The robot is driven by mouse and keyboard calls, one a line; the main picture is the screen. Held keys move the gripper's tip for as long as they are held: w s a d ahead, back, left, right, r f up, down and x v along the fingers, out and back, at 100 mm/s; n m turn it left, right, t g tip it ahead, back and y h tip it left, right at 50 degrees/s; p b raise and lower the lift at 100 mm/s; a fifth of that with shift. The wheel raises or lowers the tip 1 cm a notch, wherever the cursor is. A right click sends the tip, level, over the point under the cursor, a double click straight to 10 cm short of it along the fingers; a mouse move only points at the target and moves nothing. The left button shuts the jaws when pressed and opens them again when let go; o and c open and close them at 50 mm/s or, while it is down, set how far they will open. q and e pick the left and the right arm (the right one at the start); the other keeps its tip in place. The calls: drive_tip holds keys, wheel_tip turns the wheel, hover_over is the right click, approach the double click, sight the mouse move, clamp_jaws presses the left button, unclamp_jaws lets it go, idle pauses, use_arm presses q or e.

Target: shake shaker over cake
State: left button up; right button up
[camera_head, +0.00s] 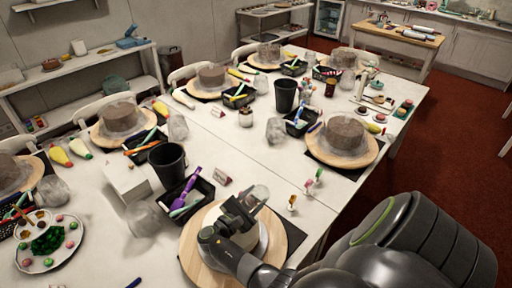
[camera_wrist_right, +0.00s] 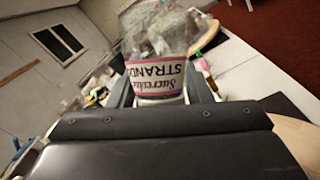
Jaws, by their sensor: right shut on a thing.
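My right gripper (camera_head: 250,200) is above the nearest turntable (camera_head: 194,258) at the bottom middle of the head view. It is shut on a clear shaker (camera_head: 259,193) with a pink and white label. In the right wrist view the shaker (camera_wrist_right: 155,78) sits between the fingers, and its label text reads upside down there. The cake on this turntable is mostly hidden by my gripper and arm. I cannot tell whether anything falls from the shaker. My left gripper is not in view.
A black tray (camera_head: 199,187) with a purple-handled tool, a dark cup (camera_head: 167,163) and a white box (camera_head: 127,182) stand left of the turntable. Other turntables with cakes, such as the one at right (camera_head: 343,137), line the table. Bare tabletop shows at right.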

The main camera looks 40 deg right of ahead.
drive_tip(key=shift+s+d+r+p, duration=0.15)
drive_tip(key=shift+d+r+p, duration=0.05)
drive_tip(key=shift+r+p, duration=0.25)
drive_tip(key=shift+s+d+r+p, duration=0.15)
drive_tip(key=shift+r+p, duration=0.2)
drive_tip(key=shift+p, duration=0.15)
drive_tip(key=shift+w+a+f+b, duration=0.15)
drive_tip(key=shift+f+b, duration=0.3)
drive_tip(key=shift+b, duration=0.1)
drive_tip(key=shift+w+a+f+b, duration=0.1)
drive_tip(key=shift+a+f+b, duration=0.05)
drive_tip(key=shift+f+b, duration=0.35)
drive_tip(key=shift+w+d+m+y, duration=0.15)
drive_tip(key=shift+w+m+y, duration=0.35)
drive_tip(key=shift+w+m, duration=0.15)
drive_tip(key=shift+w+d+f+m+y, duration=0.1)
drive_tip(key=shift+w+f+m+y, duration=0.05)
drive_tip(key=shift+w+m+y, duration=0.25)
drive_tip(key=shift+w+a+b, duration=0.55)
drive_tip(key=shift+w+b, duration=0.05)
drive_tip(key=shift+b, duration=0.15)
drive_tip(key=shift+w+n+h, duration=0.1)
drive_tip(key=shift+n+h, duration=0.15)
drive_tip(key=shift+h, duration=0.05)
